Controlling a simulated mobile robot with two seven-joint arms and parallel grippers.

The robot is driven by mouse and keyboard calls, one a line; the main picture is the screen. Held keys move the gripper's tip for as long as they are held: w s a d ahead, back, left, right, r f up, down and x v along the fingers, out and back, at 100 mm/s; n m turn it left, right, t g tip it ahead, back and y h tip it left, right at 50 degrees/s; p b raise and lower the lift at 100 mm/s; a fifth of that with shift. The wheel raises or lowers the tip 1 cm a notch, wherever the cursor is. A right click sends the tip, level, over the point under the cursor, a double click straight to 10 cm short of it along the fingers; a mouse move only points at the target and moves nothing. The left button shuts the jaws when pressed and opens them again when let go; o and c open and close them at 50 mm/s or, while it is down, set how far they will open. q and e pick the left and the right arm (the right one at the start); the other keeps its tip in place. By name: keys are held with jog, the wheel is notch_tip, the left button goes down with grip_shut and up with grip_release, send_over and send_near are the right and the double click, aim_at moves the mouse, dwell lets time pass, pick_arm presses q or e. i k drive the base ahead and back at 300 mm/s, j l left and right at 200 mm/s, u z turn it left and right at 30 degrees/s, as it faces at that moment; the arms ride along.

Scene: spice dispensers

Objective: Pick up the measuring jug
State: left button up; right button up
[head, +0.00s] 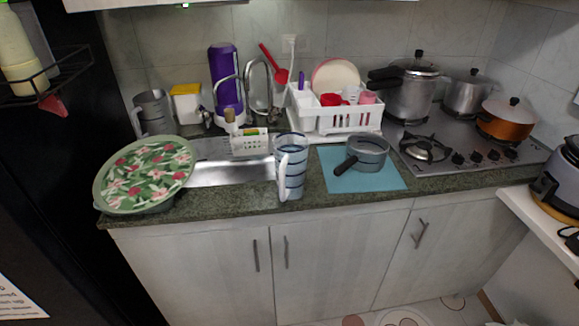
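A clear, bluish jug with dark bands around it and a white handle (290,168) stands upright on the counter's front edge, just right of the sink, its handle on the left side facing me. A second, greyish jug with a handle (154,113) stands at the back left of the counter, behind the flowered round lid; its lower part is partly hidden. I cannot read any measuring marks on either jug. Neither of my grippers is in view, and nothing touches the jugs.
A flowered round lid (145,174) lies left of the sink (225,173). A small pot (366,153) on a blue mat (385,181) stands close right of the banded jug. A white dish rack (335,121) and faucet (268,80) are behind it. The hob (440,143) holds pots.

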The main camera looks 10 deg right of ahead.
aim_at(291, 148)
jog(key=i+l+z, duration=0.25)
jog(key=i+l, duration=0.15)
jog(key=i+l+z, duration=0.25)
jog(key=i+l, duration=0.15)
